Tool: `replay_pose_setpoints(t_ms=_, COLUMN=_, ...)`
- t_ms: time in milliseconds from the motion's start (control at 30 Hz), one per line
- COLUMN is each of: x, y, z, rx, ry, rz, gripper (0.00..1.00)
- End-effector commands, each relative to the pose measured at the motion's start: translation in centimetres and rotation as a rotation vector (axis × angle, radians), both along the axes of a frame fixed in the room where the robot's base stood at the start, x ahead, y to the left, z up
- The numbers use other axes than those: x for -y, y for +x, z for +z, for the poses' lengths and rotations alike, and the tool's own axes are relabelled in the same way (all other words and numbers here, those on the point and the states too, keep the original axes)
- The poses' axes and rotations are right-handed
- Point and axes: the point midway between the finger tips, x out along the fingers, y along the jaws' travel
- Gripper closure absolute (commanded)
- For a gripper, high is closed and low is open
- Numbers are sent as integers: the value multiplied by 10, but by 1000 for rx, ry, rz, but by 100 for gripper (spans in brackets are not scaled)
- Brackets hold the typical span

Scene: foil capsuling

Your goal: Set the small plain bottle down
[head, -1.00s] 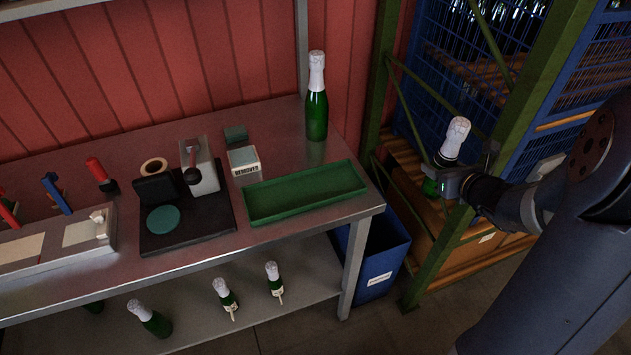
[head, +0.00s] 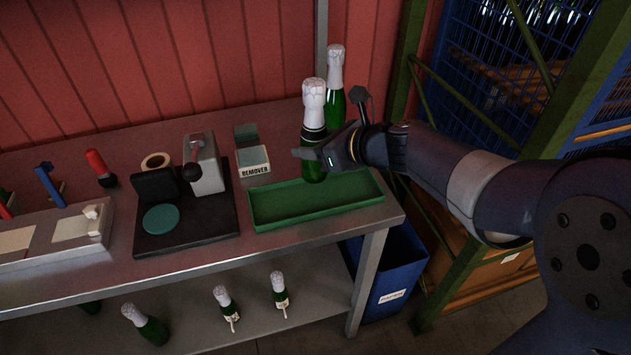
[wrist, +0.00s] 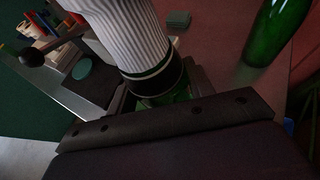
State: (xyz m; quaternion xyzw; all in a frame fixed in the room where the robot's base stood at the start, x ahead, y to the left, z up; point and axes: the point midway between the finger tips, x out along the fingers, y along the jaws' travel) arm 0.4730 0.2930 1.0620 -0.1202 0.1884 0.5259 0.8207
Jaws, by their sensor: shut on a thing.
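The small plain bottle (head: 313,105) is green with a white foil top and a dark band at its neck. My gripper (head: 318,153) is shut on it just below the foil and holds it upright over the green tray (head: 270,218). Its lower end shows in front of the tray's back part; I cannot tell whether it touches. In the wrist view the foil of the held bottle (wrist: 135,40) fills the upper middle, with the jaws around the green glass below it.
A second foil-topped green bottle (head: 335,88) stands close behind. A REMOVER box (head: 254,161) and a black press stand (head: 183,235) are left of the tray. A blue bin (head: 395,275) is below the table's right end. Bare table shows in front of the stand.

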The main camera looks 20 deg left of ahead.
Motion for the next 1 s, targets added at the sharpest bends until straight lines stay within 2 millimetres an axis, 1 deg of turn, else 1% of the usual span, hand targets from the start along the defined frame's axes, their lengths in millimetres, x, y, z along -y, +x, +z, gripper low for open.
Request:
replay_pose_setpoints(t_ms=33, x=0, y=1, z=-12, rx=-2, ry=1, rz=-1, gripper=93)
replay_pose_setpoints(t_ms=100, x=0, y=1, z=-21, rx=-1, ry=0, rz=-3, gripper=93)
replay_pose_setpoints(t_ms=267, x=1, y=1, z=-35, rx=0, ry=1, rz=-3, gripper=93)
replay_pose_setpoints(t_ms=400, x=1, y=1, z=-56, rx=-2, ry=1, rz=-3, gripper=93)
replay_pose_setpoints(t_ms=467, x=1, y=1, z=-62, rx=0, ry=1, rz=-3, gripper=93)
replay_pose_setpoints(t_ms=567, x=1, y=1, z=-66, rx=2, ry=2, rz=-4, gripper=93)
replay_pose_setpoints(t_ms=767, x=1, y=1, z=-65, rx=3, ry=2, rz=-4, gripper=93)
replay_pose_setpoints(t_ms=900, x=1, y=1, z=-69, rx=2, ry=2, rz=-3, gripper=93)
replay_pose_setpoints(t_ms=933, x=1, y=1, z=-70, rx=2, ry=0, rz=-3, gripper=50)
replay_pose_setpoints(t_ms=1000, x=1, y=1, z=-69, rx=2, ry=0, rz=-3, gripper=44)
